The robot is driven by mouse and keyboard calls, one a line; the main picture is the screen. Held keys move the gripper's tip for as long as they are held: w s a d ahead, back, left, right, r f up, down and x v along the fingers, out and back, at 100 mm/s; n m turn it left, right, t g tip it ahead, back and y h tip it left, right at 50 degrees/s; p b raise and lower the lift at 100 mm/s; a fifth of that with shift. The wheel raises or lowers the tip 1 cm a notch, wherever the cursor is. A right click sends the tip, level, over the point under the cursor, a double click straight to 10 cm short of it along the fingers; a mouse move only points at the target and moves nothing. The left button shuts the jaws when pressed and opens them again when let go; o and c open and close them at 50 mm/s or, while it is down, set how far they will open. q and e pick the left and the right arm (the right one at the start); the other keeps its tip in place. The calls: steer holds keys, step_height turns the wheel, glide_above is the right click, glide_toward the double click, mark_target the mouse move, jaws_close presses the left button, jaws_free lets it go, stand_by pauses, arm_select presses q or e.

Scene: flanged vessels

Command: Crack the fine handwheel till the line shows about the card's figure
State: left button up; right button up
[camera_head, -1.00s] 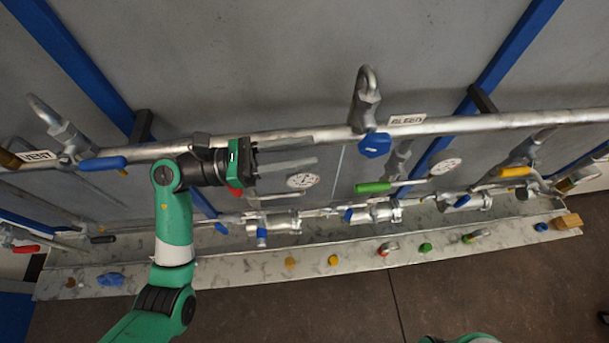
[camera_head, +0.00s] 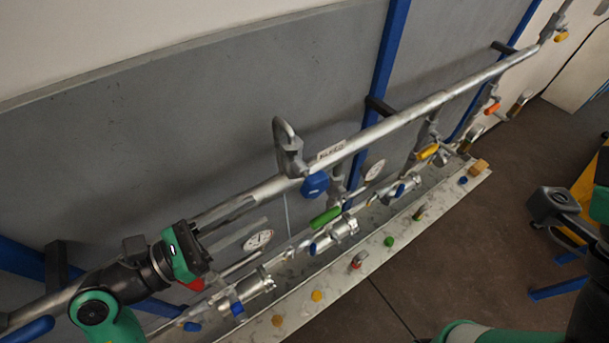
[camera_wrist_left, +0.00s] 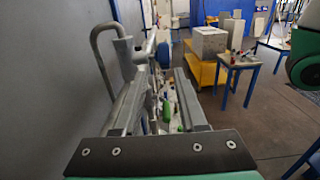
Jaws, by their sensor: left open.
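A blue handwheel (camera_head: 315,184) sits on the valve under the pipe, below a BLEED label (camera_head: 331,149); I take it for the fine handwheel. It also shows in the left wrist view (camera_wrist_left: 163,55), beyond the fingers. My left gripper (camera_head: 264,210) is open and empty along the pipe, left of the handwheel and apart from it. Its two fingers frame the pipework in the left wrist view (camera_wrist_left: 162,72). White round gauges (camera_head: 257,240) (camera_head: 375,169) stand below the pipe; their readings are too small to tell. No card with a readable figure shows. My right gripper is out of view.
A long silver pipe (camera_head: 400,117) runs along the grey wall. A hooked grey fitting (camera_head: 288,150) rises beside the handwheel. A green lever (camera_head: 326,217) is just below it. Clamped fittings and a trough (camera_head: 330,290) with coloured knobs lie lower.

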mark_target(303, 191)
arm_select(q)
steer(key=x, duration=0.5)
steer(key=p+x, duration=0.1)
steer(key=x, duration=0.4)
steer(key=shift+s+d+f+p, duration=0.1)
steer(key=shift+d+p, duration=0.2)
steer(key=shift+d, duration=0.25)
steer(key=shift+w+d+f, duration=0.1)
steer(key=shift+w+d, duration=0.25)
steer(key=shift+d, duration=0.1)
steer(key=shift+c, duration=0.3)
jaws_close()
